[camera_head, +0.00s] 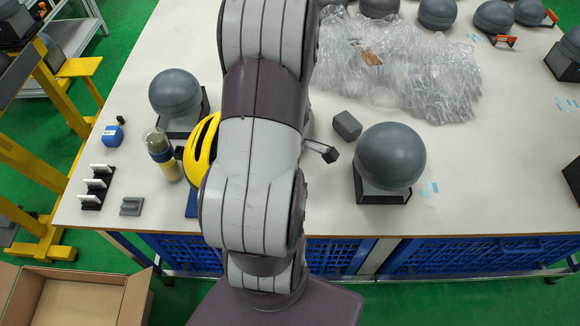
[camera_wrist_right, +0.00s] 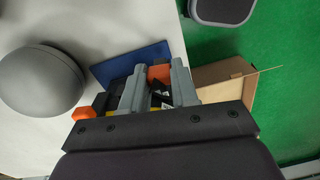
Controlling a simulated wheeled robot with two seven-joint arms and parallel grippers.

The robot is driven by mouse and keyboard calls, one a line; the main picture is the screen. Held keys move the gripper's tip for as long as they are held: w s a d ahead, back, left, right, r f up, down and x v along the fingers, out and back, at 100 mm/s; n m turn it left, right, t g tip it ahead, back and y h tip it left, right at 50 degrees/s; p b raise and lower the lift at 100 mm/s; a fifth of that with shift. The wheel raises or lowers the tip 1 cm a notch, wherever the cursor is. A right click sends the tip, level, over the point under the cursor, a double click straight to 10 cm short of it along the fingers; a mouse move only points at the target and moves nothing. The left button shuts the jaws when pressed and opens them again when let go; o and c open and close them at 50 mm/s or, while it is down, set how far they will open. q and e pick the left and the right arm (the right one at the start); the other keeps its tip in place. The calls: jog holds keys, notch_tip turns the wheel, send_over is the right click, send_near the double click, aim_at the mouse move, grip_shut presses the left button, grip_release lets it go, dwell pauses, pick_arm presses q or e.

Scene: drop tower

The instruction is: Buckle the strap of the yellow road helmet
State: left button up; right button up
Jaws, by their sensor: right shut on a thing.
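The yellow helmet (camera_head: 201,148) with dark stripes shows in the head view beside my large arm, which hides most of it. A blue mat (camera_head: 191,205) shows below it and also in the right wrist view (camera_wrist_right: 130,62). My right gripper (camera_wrist_right: 154,88) shows in the wrist view, its grey fingers shut on a small orange and black piece (camera_wrist_right: 158,74). I cannot tell whether this piece is the strap's buckle. A second orange piece (camera_wrist_right: 83,113) lies to its left. The strap is not clearly seen. My left gripper is not in view.
Grey balls on dark stands (camera_head: 390,156) and (camera_head: 175,93) flank my arm. A bottle (camera_head: 161,154), a blue item (camera_head: 112,136) and a black rack (camera_head: 96,187) stand left. Clear plastic wrap (camera_head: 410,72) lies behind. An open cardboard box (camera_head: 75,300) is on the floor.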

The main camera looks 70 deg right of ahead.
jog(key=a+f+b, duration=0.5)
jog(key=a+f, duration=0.1)
jog(key=a, duration=0.1)
jog(key=w+a+f, duration=0.1)
jog(key=w+a, duration=0.4)
jog(key=w, duration=0.4)
jog(key=w+a+f, duration=0.1)
jog(key=w+a, duration=0.4)
jog(key=w, duration=0.3)
jog(key=w+d+r+p, duration=0.2)
jog(key=w+r, duration=0.1)
jog(key=w, duration=1.1)
jog(key=shift+s+d+r+p, duration=0.1)
jog(key=shift+d+r+p, duration=1.2)
jog(key=shift+d, duration=0.95)
jog(key=shift+s+d+r+p, duration=0.1)
jog(key=shift+d+r+p, duration=1.15)
jog(key=shift+d, duration=0.95)
jog(key=shift+s+d+r+p, duration=0.1)
jog(key=shift+d+r+p, duration=1.2)
jog(key=shift+d, duration=0.95)
jog(key=shift+r, duration=0.1)
jog(key=shift+s+f, duration=0.1)
jog(key=shift+f, duration=0.15)
